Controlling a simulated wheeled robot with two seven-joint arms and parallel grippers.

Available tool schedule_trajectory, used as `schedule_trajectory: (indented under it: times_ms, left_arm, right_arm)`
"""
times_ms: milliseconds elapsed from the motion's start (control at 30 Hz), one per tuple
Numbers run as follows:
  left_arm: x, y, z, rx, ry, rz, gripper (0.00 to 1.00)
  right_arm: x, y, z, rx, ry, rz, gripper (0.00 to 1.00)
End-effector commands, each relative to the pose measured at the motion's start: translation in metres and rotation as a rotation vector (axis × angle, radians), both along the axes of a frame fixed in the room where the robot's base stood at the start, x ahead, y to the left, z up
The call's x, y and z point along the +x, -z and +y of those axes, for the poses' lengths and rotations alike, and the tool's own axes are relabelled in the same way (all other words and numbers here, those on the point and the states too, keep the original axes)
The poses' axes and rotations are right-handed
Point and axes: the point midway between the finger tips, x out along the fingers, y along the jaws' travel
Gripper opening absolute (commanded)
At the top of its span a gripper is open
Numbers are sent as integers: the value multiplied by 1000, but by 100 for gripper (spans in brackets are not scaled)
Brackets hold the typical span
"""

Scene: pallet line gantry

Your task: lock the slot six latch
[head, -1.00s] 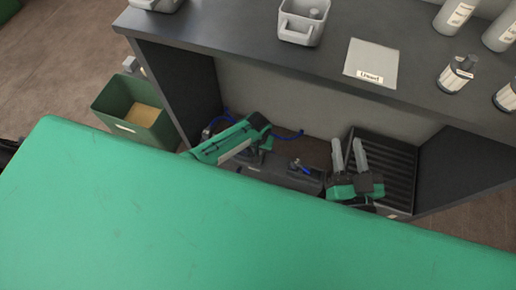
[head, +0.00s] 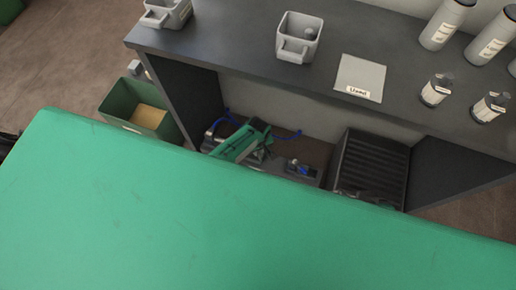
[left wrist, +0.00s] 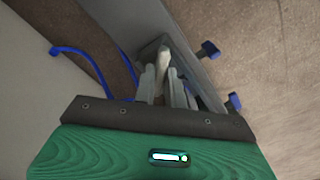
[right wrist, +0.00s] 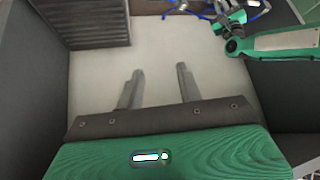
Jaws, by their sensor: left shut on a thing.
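In the left wrist view my left gripper (left wrist: 163,88) is shut on a pale, narrow lever (left wrist: 159,72) in front of a grey block. I cannot read a slot number, so I cannot tell whether this lever is the slot six latch. Blue knobs (left wrist: 208,50) stand along the grey bar beside it. In the head view my green left arm reaches into the recess under the shelf, and its fingertips are not clear. In the right wrist view my right gripper (right wrist: 157,88) is open and empty, its fingers well apart before a pale panel.
A black ribbed tray (head: 372,165) stands at the recess's right side. The dark shelf (head: 240,60) above holds grey bins (head: 297,38), a labelled card (head: 361,77) and several bottles (head: 437,90). Blue cables (left wrist: 82,52) hang near my left gripper. A green bin (head: 140,108) stands left.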

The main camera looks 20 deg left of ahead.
Motion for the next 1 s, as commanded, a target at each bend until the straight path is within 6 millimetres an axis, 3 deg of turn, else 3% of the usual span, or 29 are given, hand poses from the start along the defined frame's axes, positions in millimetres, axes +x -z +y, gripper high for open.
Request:
schedule_trajectory:
  times_ms: [400, 1000]
  left_arm:
    - [0, -1, -1, -1, -396, 2, 0]
    - [0, 0, 1, 1, -779, 0, 0]
  right_arm:
    - [-25, -12, -32, -87, 45, 194, 36]
    - [-35, -16, -42, -115, 62, 265, 36]
